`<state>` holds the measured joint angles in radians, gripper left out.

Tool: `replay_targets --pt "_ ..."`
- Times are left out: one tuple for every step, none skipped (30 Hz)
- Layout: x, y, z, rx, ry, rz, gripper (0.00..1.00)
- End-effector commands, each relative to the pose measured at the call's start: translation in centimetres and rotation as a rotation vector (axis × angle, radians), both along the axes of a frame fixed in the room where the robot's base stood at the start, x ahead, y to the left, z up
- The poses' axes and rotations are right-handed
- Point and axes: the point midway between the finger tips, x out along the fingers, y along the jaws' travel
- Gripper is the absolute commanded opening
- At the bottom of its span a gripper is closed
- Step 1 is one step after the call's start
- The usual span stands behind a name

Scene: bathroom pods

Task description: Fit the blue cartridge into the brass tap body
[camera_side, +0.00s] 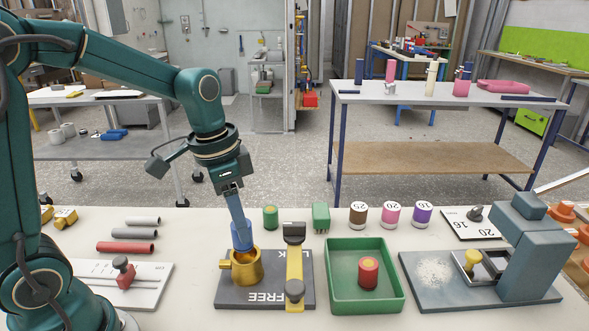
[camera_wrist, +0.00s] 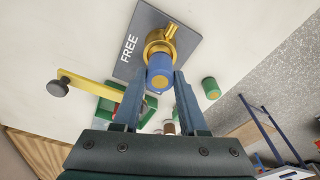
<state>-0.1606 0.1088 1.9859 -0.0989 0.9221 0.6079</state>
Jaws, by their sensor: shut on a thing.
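The blue cartridge (camera_side: 242,238) is upright between the fingers of my gripper (camera_side: 239,220), which is shut on it. Its lower end is at the mouth of the brass tap body (camera_side: 245,273); how far inside it is, I cannot tell. The tap body stands on a dark plate (camera_side: 231,297) marked FREE and LOCK. In the wrist view the cartridge (camera_wrist: 160,74) shows its yellow-centred end between the two fingertips (camera_wrist: 159,82), and it overlaps the brass ring (camera_wrist: 163,42). A yellow lever (camera_side: 294,262) with a dark knob stands beside the tap body.
A green tray (camera_side: 335,304) holding a red cartridge (camera_side: 368,273) is right of the plate. A grey press-like device (camera_side: 527,250) is at right. A white slider board (camera_side: 145,282) lies at left.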

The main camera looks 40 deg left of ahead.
Motion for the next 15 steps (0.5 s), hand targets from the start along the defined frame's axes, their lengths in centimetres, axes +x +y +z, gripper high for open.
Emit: replay_targets --pt "0.1 -0.2 -0.2 0.000 0.000 -0.002 0.00" --pt "0.1 -0.2 -0.4 0.000 0.001 -0.001 0.00" --pt "0.0 -0.2 -0.9 0.000 0.004 0.000 0.00" --pt "0.0 -0.2 -1.3 0.000 0.004 0.000 0.00" --pt "0.0 -0.2 -1.7 -0.001 0.006 0.000 0.00" --pt "0.0 -0.2 -2.3 -0.001 0.007 0.001 0.00" --pt "0.0 -0.2 -2.8 -0.001 0.007 0.001 0.00" --pt "0.0 -0.2 -3.2 0.000 0.005 0.001 0.00" --pt "0.0 -0.2 -3.6 0.000 0.005 0.001 0.00" --pt "0.0 -0.2 -3.8 0.000 0.005 0.001 0.00" --pt "0.0 -0.2 -4.0 0.000 0.003 0.000 0.00" --pt "0.1 -0.2 -4.1 0.000 0.001 0.000 0.00" --pt "0.1 -0.2 -4.2 0.000 0.000 0.000 0.00" --pt "0.1 -0.2 -4.2 0.001 -0.001 0.000 0.00" --pt "0.1 -0.1 -4.1 0.001 -0.001 0.000 0.00"
